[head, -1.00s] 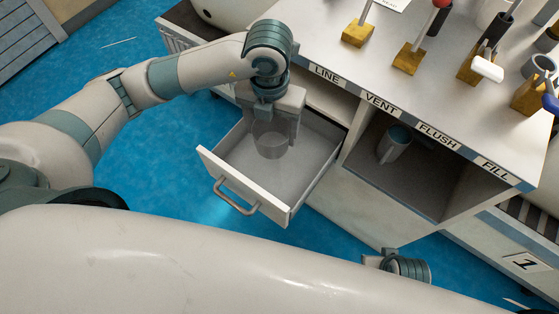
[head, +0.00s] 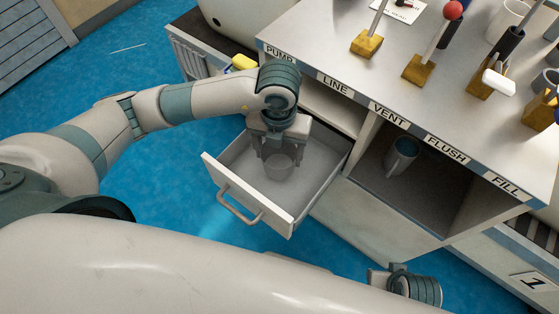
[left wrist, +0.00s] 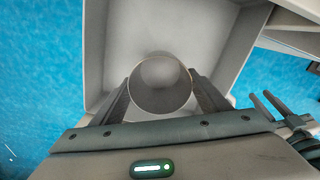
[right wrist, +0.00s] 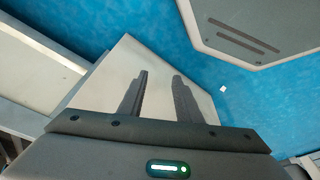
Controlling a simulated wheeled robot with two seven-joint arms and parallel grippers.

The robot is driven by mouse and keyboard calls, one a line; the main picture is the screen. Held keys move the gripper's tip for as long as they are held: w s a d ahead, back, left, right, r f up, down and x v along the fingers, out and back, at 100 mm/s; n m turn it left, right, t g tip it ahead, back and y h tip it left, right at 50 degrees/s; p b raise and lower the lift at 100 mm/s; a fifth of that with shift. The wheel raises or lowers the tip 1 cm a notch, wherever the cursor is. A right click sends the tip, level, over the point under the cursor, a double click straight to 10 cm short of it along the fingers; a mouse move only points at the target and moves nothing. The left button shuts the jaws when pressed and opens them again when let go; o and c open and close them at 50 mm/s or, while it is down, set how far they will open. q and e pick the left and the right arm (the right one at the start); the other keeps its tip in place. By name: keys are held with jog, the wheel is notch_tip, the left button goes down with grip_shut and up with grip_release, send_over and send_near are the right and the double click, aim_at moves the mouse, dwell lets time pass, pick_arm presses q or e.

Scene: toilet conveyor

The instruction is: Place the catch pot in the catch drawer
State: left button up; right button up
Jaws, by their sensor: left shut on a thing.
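The catch pot (head: 279,168) is a small translucent grey cup. It is inside the open catch drawer (head: 232,190), a white box with a bar handle on its front; I cannot tell whether the pot touches the drawer floor. My left gripper (head: 279,158) reaches down into the drawer and is shut on the pot. In the left wrist view the round pot (left wrist: 160,85) sits between the two fingers, with the drawer (left wrist: 96,50) around and below it. My right gripper (right wrist: 157,95) is open and empty, over a pale panel in the right wrist view.
The counter with labels (head: 388,116) stands behind and right of the drawer. Above are levers on yellow blocks (head: 419,70). A grey mug (head: 401,156) stands in the open cubby. A yellow object (head: 243,63) lies behind my left wrist. Blue floor is clear left of the drawer.

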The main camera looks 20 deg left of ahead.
aim_at(279, 165)
pick_arm(q)
jog(key=shift+f, duration=0.55)
pick_arm(e)
jog(key=shift+r, duration=0.15)
pick_arm(q)
jog(key=shift+f, duration=1.85)
pick_arm(e)
jog(key=shift+s+r, duration=0.3)
jog(key=shift+s, duration=0.05)
jog(key=shift+f, duration=0.1)
pick_arm(q)
jog(key=shift+f+b, duration=0.2)
jog(key=shift+b, duration=0.1)
jog(key=o, duration=1.1)
jog(key=shift+o, duration=0.2)
pick_arm(e)
jog(key=shift+w+a, duration=0.15)
jog(key=shift+w, duration=0.2)
